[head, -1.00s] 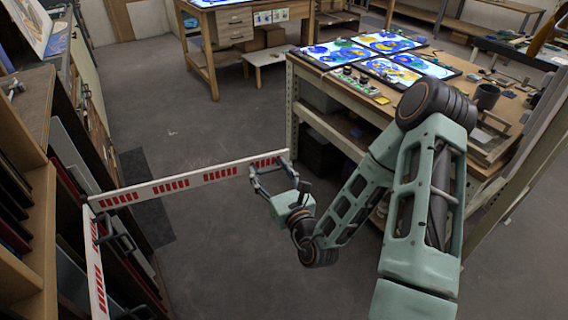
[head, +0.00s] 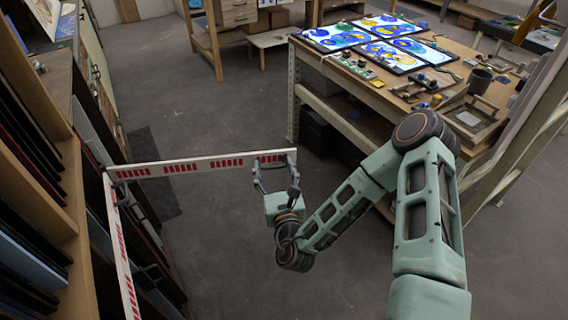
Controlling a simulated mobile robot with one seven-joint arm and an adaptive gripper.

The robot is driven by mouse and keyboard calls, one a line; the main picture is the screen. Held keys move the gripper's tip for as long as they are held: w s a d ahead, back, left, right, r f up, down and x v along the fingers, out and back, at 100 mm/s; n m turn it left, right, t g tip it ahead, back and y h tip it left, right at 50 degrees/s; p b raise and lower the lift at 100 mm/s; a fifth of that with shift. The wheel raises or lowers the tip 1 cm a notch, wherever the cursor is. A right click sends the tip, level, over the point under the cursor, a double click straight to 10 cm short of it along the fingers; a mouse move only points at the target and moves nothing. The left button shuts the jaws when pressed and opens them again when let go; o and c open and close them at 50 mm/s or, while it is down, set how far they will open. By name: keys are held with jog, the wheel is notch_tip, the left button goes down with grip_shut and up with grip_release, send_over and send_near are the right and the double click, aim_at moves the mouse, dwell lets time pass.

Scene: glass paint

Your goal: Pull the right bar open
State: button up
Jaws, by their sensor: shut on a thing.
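A white bar with red stripes (head: 195,165) spans the aisle from the left racks toward the workbench. Its right end hangs free, a little short of the bench leg. My gripper (head: 268,172) is at the near face of this bar, close to that free end, and is shut on its handle. The fingers partly hide the handle, so the exact grip is hard to see. A second striped bar (head: 120,245) runs along the left racks toward the bottom of the view, with a dark handle (head: 152,276) on it. The two bars meet in a corner at the left.
The workbench (head: 322,70) with glass panels (head: 385,38) stands right of the bar. Racks (head: 50,190) of dark sheets line the left side. Another table (head: 203,42) stands at the back. Grey floor (head: 215,110) lies clear beyond the bar.

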jog(key=shift+s, duration=0.35)
dwell(0.3)
jog(key=o, duration=1.7)
jog(key=v, duration=1.2)
jog(key=shift+s, duration=0.1)
